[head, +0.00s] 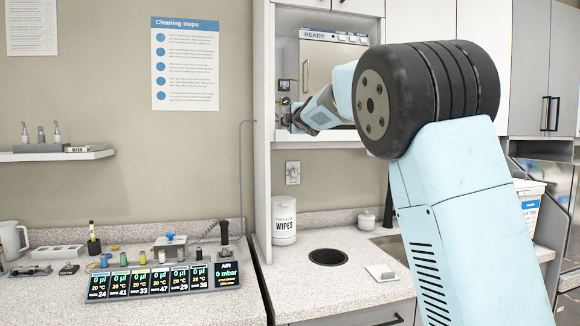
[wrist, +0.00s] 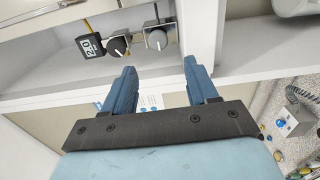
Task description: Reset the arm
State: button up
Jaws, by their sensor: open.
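My gripper (wrist: 163,86) shows in the wrist view with its two blue fingers apart and nothing between them. A small black display (wrist: 91,46) sits left of the knobs. In the head view my pale blue arm reaches up and left to the autoclave (head: 318,62) in the wall cabinet. The end of my gripper is small there, close to the cabinet's left side, and I cannot tell whether it touches anything.
The cabinet's side panel (head: 262,120) stands close to my gripper. Below are a wipes canister (head: 284,222), a round counter hole (head: 328,257) and a small white plate (head: 382,272). A display row (head: 150,282) with small tools is at the left. A wall shelf (head: 60,154) hangs above.

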jog(key=s+d+f+m+g+h, duration=0.2)
jog(key=s+d+f+m, duration=0.3)
jog(key=s+d, duration=0.5)
jog(key=s+d+f+m+g+h, duration=0.2)
jog(key=s+d+f+m+h, duration=0.15)
jog(key=s+d+m, duration=0.5)
jog(key=s+d+f+m+g, duration=0.1)
jog(key=s+f+m+g, duration=0.1)
jog(key=s+f, duration=0.5)
jog(key=s+f+m+g, duration=0.3)
jog(key=s+f, duration=0.4)
jog(key=s, duration=1)
jog(key=s+d+f+m+g+y, duration=0.1)
jog(key=s+f+m+g, duration=0.1)
jog(key=s+f, duration=0.5)
jog(key=s, duration=0.6)
jog(key=shift+d+g, duration=0.35)
jog(key=shift+g, duration=0.05)
jog(key=shift+f+m, duration=0.1)
jog(key=shift+m, duration=0.15)
jog(key=shift+c, duration=0.2)
